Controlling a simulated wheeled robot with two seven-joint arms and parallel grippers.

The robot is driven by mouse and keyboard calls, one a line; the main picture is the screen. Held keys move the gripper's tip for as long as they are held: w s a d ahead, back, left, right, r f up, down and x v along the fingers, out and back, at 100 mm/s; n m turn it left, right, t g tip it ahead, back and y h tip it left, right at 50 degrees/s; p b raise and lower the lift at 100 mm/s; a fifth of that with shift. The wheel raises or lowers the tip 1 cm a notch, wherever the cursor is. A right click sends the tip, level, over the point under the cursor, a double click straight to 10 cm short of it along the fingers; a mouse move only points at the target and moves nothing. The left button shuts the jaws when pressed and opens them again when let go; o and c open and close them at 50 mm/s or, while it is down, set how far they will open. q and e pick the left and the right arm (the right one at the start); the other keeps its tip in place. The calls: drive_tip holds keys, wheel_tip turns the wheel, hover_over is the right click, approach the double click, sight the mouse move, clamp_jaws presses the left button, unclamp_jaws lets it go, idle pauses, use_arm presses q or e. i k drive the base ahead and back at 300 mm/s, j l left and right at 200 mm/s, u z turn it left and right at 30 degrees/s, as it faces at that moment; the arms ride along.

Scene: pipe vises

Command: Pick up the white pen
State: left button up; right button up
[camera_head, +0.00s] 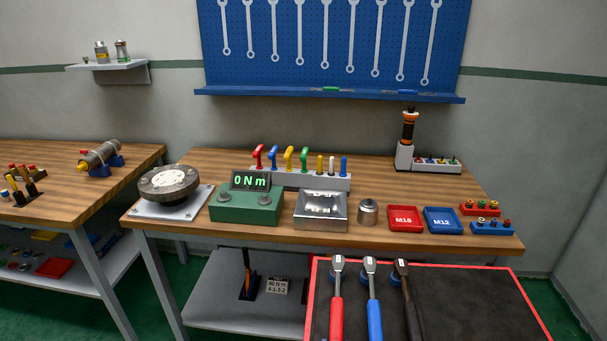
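The white pen (332,166) stands upright in a long pale rack (290,183) towards the back of the middle workbench. It stands between a yellow pen (320,164) on its left and a blue pen (344,167) on its right. Its lower end is hidden in the rack. Neither of my grippers shows in the head view.
Red, blue, yellow and green hooked handles (281,159) fill the rack's left part. In front are a green 0 Nm display box (246,207) and a metal block (320,213). Three ratchet wrenches (372,300) lie on a red-edged dark mat (460,305) nearer me.

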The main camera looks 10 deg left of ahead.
sight(331, 163)
drive_tip(key=k+j+u, duration=0.1)
drive_tip(key=j, duration=0.4)
drive_tip(key=k+j+u, duration=0.1)
drive_tip(key=j, duration=0.4)
drive_tip(key=i+j+u, duration=0.15)
drive_tip(key=i+j, duration=0.2)
drive_tip(key=j, duration=0.2)
drive_tip(key=i+j+u, duration=0.1)
drive_tip(key=i+j, duration=0.35)
drive_tip(key=j+z, duration=0.1)
drive_tip(key=z, duration=1.2)
